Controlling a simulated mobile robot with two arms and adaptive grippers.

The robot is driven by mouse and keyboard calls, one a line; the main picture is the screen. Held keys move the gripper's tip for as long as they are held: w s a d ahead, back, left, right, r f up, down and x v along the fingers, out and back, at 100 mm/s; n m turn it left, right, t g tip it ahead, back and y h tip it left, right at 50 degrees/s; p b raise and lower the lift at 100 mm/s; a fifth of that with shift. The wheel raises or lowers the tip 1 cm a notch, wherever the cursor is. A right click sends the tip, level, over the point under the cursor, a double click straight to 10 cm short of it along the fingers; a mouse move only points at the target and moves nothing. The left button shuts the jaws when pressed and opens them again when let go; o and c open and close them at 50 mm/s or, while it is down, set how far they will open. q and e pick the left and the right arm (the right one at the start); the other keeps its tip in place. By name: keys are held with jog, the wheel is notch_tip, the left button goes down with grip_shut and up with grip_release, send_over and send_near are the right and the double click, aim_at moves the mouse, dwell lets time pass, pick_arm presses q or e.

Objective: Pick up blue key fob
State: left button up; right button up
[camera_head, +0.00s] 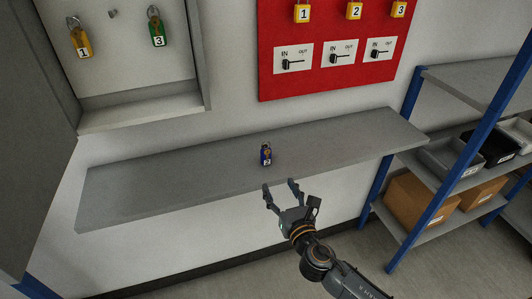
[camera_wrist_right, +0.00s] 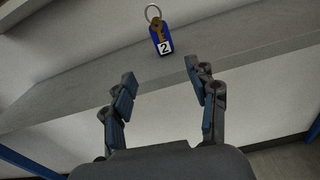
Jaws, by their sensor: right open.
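A blue key fob (camera_head: 266,160) with a white tag marked 2 lies on a grey wall shelf (camera_head: 150,198). In the right wrist view the blue key fob (camera_wrist_right: 167,46) shows a brass key and a metal ring, and it lies beyond my fingertips. My right gripper (camera_head: 280,184) is open and empty just in front of the shelf's front edge, short of the fob and apart from it. In the right wrist view the two fingers of my right gripper (camera_wrist_right: 160,84) are spread wide with nothing between them. My left gripper is not in view.
An open cabinet (camera_head: 140,120) at upper left holds a yellow fob (camera_head: 79,38) and a green fob (camera_head: 157,28). A red board (camera_head: 330,75) with yellow numbered locks hangs above the shelf. A blue-post rack (camera_head: 400,215) with boxes stands at right. The shelf around the fob is clear.

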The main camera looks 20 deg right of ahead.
aim_at(267, 155)
jog(key=shift+n, duration=0.3)
jog(key=w, duration=0.5)
jog(key=w+r, duration=0.1)
jog(key=w, duration=0.2)
jog(key=shift+w+a+r+p, duration=0.1)
jog(key=shift+a+p, duration=0.1)
jog(key=shift+p, duration=0.2)
jog(key=shift+w+r, duration=0.1)
jog(key=shift+w, duration=0.3)
jog(key=w, duration=0.4)
jog(key=shift+w+d+r, duration=0.15)
jog(key=shift+w+d, duration=0.1)
jog(key=shift+d, duration=0.1)
jog(key=shift+w+a, duration=0.1)
jog(key=shift+w, duration=0.15)
jog(key=shift+s, duration=0.1)
jog(key=shift+c, duration=0.8)
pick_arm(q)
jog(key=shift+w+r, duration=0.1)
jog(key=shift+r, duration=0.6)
pick_arm(e)
jog(key=c, duration=1)
